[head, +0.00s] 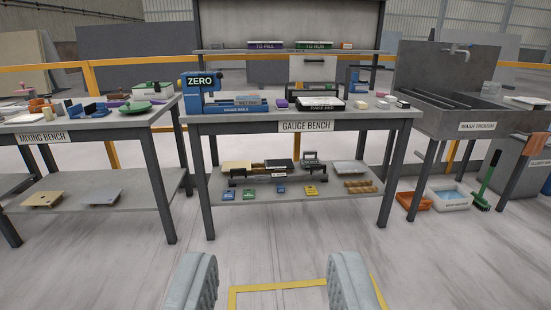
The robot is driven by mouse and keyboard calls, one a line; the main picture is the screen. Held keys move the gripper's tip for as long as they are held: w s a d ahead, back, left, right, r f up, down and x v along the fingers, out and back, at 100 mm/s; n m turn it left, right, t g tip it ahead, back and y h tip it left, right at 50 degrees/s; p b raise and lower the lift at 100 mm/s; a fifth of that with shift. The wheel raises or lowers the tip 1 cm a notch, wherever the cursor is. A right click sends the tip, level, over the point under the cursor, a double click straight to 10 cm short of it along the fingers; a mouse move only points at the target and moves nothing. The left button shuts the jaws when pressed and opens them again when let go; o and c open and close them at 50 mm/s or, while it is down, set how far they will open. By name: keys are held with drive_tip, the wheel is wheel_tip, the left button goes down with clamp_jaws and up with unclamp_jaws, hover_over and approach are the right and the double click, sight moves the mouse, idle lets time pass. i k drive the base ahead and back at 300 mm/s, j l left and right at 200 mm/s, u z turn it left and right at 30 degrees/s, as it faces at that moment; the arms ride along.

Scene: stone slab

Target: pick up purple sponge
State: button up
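A small purple block (282,103), which looks like the purple sponge, lies on the gauge bench (240,123) top, between the blue wet tray and a black-and-white tray. It is too small to make out its texture. My gripper (272,285) is open and empty, its two grey padded fingers wide apart at the bottom of the view. It is well short of the bench, with bare floor between them.
The mixing bench (80,121) at left holds a green dish (135,107) and clutter. A blue ZERO device (193,92) stands left of the block. A purple TO FILL box (265,45) sits on the upper shelf. A wash trough (455,115) stands right.

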sight(281, 104)
drive_tip(key=i+j+z, duration=0.35)
drive_tip(key=i+j, duration=0.75)
drive_tip(key=j, duration=0.1)
